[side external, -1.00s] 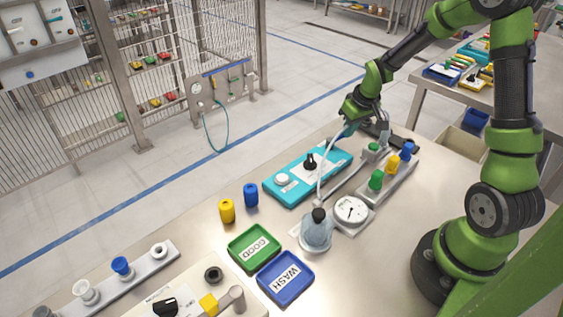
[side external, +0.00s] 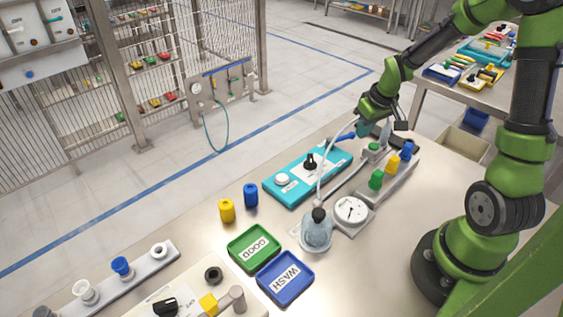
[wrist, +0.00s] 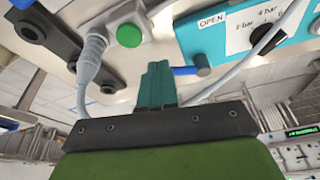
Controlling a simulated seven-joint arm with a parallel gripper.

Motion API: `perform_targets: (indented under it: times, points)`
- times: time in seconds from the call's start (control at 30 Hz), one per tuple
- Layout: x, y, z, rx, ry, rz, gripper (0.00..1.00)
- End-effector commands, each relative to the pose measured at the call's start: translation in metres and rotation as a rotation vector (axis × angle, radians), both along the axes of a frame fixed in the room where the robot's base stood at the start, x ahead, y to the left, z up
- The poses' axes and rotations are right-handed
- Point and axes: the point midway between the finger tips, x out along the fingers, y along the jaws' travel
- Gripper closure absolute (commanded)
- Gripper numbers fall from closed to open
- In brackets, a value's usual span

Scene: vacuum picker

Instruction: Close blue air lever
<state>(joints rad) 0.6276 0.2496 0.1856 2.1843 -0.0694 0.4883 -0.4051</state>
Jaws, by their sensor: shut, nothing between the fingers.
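The blue air lever (wrist: 186,71) sticks out from a grey pivot beside the teal regulator box in the wrist view, near an OPEN label (wrist: 213,20). In the side view the lever (side external: 347,136) shows at the far end of the teal regulator box (side external: 330,166). My gripper (wrist: 158,72) is shut and empty, with its teal fingers pressed together just left of the lever's free end. A narrow gap seems to separate them, but contact is hard to judge. In the side view my gripper (side external: 363,130) is low over the lever, its fingertips partly hidden.
A green button (wrist: 129,35) on a grey block and a pale hose (wrist: 92,55) lie close to the fingers. A clear bottle (side external: 317,232), a gauge (side external: 350,210) and a rack with coloured caps (side external: 388,180) stand nearer. GOOD (side external: 254,247) and WASH (side external: 285,277) trays lie in front.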

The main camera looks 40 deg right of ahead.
Motion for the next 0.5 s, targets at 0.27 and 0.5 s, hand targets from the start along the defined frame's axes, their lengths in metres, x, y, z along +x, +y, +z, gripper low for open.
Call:
perform_targets:
  times: [0.27, 0.5]
  points:
    - [-0.015, 0.003, 0.059, -0.002, -0.008, 0.002, 1.0]
    - [-0.021, 0.005, 0.079, 0.001, -0.003, 0.006, 1.0]
